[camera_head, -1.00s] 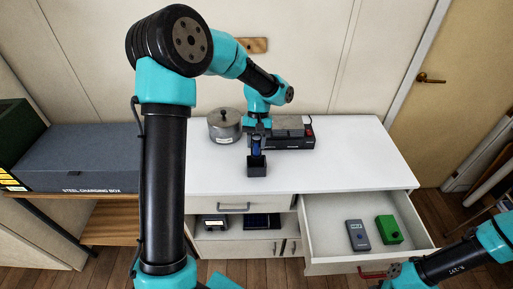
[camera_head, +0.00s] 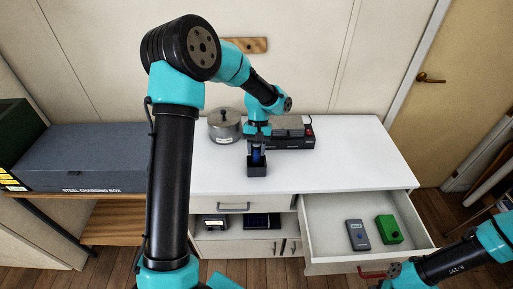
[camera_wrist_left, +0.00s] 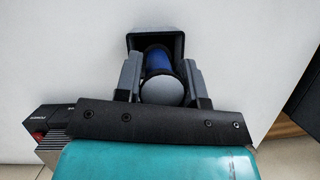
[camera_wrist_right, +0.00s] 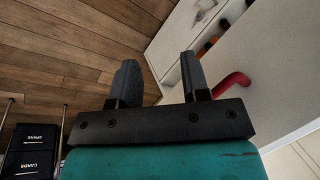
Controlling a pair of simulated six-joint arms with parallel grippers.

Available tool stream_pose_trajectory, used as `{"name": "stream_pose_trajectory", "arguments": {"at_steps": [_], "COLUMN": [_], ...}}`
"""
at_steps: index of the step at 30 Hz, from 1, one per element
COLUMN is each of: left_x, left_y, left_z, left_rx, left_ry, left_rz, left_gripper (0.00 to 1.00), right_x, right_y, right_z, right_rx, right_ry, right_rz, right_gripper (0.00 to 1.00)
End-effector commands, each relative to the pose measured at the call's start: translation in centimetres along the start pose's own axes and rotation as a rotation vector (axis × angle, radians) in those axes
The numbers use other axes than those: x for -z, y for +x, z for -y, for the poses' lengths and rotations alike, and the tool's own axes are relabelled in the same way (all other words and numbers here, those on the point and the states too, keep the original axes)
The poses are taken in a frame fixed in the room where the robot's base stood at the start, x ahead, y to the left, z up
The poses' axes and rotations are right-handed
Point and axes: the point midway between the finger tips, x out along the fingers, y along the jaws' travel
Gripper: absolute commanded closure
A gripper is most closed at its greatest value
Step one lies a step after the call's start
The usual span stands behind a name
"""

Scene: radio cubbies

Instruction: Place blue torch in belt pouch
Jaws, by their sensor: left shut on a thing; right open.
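The blue torch (camera_wrist_left: 157,62) is between the fingers of my left gripper (camera_wrist_left: 157,80), which is shut on it. In the left wrist view its grey round end faces the camera and its blue body reaches into the mouth of the dark belt pouch (camera_wrist_left: 133,42). In the head view the pouch (camera_head: 257,169) stands on the white cabinet top, with the torch (camera_head: 257,155) upright at its opening below my left gripper (camera_head: 257,147). How deep the torch sits is hard to tell.
A metal pot (camera_head: 224,125) and a black charger (camera_head: 290,139) stand behind the pouch. An open drawer (camera_head: 318,222) at the right holds a grey device (camera_head: 357,235) and a green one (camera_head: 389,229). A steel charging box (camera_head: 85,160) is at the left. The cabinet top's right side is clear.

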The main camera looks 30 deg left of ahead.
Motion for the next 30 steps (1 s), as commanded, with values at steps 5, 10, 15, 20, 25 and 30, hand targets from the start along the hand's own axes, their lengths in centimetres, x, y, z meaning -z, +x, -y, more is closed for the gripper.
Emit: {"name": "stream_pose_trajectory", "arguments": {"at_steps": [5,10,15,20,25,30], "left_x": [0.16,0.24,0.24,0.24,0.23,0.05], "left_y": [0.42,0.59,0.58,0.57,0.56,0.08], "left_z": [0.01,0.01,0.00,0.00,0.00,-0.01], "left_rx": [0.000,0.000,0.000,0.000,0.000,0.000], "left_ry": [0.000,0.000,0.000,0.000,0.000,0.000], "left_rz": [0.001,0.000,0.000,0.000,0.000,-0.001], "left_gripper": [0.88,0.88,0.50,0.38,0.38,0.38], "right_x": [0.00,0.00,0.00,0.00,0.00,0.00], "right_y": [0.00,0.00,0.00,0.00,0.00,0.00], "right_z": [0.00,0.00,0.00,0.00,0.00,0.00], "right_rx": [0.000,0.000,0.000,0.000,0.000,0.000], "right_ry": [0.000,0.000,0.000,0.000,0.000,0.000], "right_rz": [0.000,0.000,0.000,0.000,0.000,0.000], "right_gripper": [0.57,0.57,0.57,0.57,0.57,0.57]}}
